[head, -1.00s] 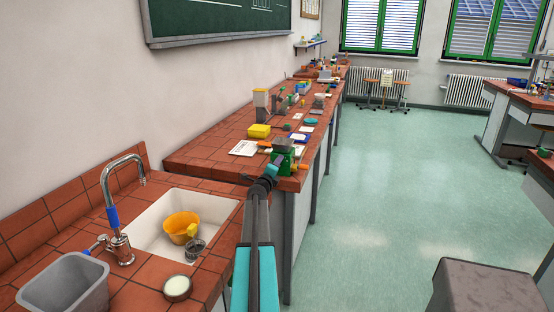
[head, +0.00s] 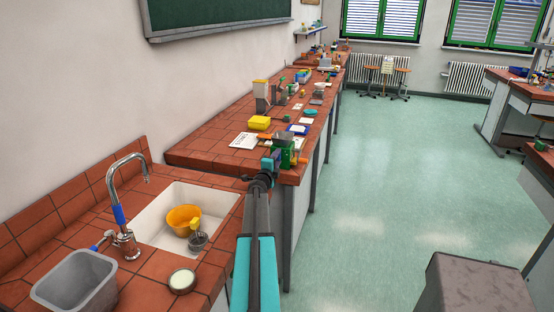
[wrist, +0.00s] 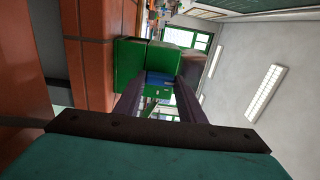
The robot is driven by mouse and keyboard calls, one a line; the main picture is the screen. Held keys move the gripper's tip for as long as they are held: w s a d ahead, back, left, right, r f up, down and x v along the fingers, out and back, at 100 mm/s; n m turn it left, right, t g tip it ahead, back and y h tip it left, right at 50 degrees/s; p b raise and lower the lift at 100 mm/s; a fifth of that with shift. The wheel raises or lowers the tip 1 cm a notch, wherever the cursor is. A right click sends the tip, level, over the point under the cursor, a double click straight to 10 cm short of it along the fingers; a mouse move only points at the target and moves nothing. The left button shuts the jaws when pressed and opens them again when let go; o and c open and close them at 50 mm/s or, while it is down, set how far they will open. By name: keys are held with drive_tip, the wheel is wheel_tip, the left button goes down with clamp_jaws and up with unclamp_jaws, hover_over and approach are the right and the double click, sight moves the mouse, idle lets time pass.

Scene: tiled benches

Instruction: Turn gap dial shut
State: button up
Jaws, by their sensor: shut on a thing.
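The green device (head: 287,146) stands at the near right corner of the far tiled bench, with orange parts at its side. In the wrist view the green body (wrist: 130,62) fills the upper middle. A small blue piece (wrist: 160,79), apparently the gap dial, sits on it between my fingers. My gripper (wrist: 158,88) is shut on this piece. In the head view my gripper (head: 271,163) is at the near side of the device, and my arm hides the dial there. I cannot read the dial's angle.
The bench (head: 205,150) holds a white sheet (head: 243,141), a yellow block (head: 259,123) and several small items behind the device. A sink (head: 165,225) with an orange bowl (head: 182,219) lies left of my arm.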

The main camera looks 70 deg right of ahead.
drive_tip(key=o, duration=1)
drive_tip(key=shift+o, duration=0.2)
drive_tip(key=shift+a, duration=0.2)
drive_tip(key=shift+s+a+b, duration=0.2)
drive_tip(key=shift+a+b, duration=0.5)
drive_tip(key=shift+a, duration=2.65)
drive_tip(key=shift+s+a+b, duration=0.2)
drive_tip(key=shift+a+b, duration=0.45)
drive_tip(key=shift+a, duration=2.7)
